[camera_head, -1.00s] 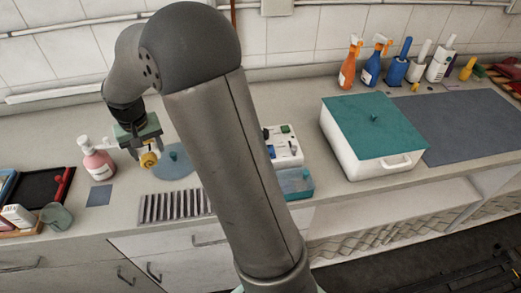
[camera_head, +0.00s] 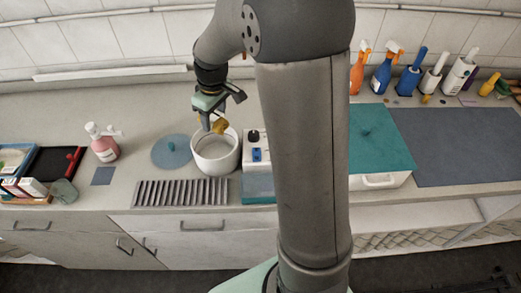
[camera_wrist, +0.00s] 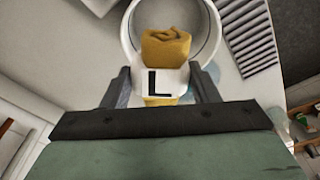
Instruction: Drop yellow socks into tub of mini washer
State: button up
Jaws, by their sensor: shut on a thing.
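The yellow socks (camera_head: 220,126) are a small rolled bundle with a white band marked "L", clear in the wrist view (camera_wrist: 166,52). My gripper (camera_head: 214,119) is shut on the socks, with its fingers on both sides of the band (camera_wrist: 163,88). It holds them above the open round white tub (camera_head: 214,162) of the mini washer. In the wrist view the tub's rim (camera_wrist: 127,32) shows around and behind the socks. The washer's control panel (camera_head: 256,150) stands just right of the tub. The tub floor is partly hidden by the socks in the wrist view.
A round blue lid (camera_head: 171,152) lies flat left of the tub. A ribbed grey rack (camera_head: 180,193) lies in front. A pink pump bottle (camera_head: 103,146) stands further left. A white box with a teal lid (camera_head: 378,140) is at right, partly behind my arm.

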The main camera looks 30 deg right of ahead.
jog(key=shift+s+d+f, duration=0.1)
jog(key=shift+s+d, duration=0.05)
jog(key=shift+d, duration=0.2)
jog(key=shift+a+f+b, duration=0.15)
jog(key=shift+f+b, duration=0.85)
jog(key=shift+f, duration=0.5)
jog(key=shift+a+f+b, duration=0.1)
jog(key=shift+f+b, duration=0.85)
jog(key=shift+f, duration=0.5)
jog(key=o, duration=1.1)
jog(key=shift+c, duration=0.2)
jog(key=shift+r, duration=0.15)
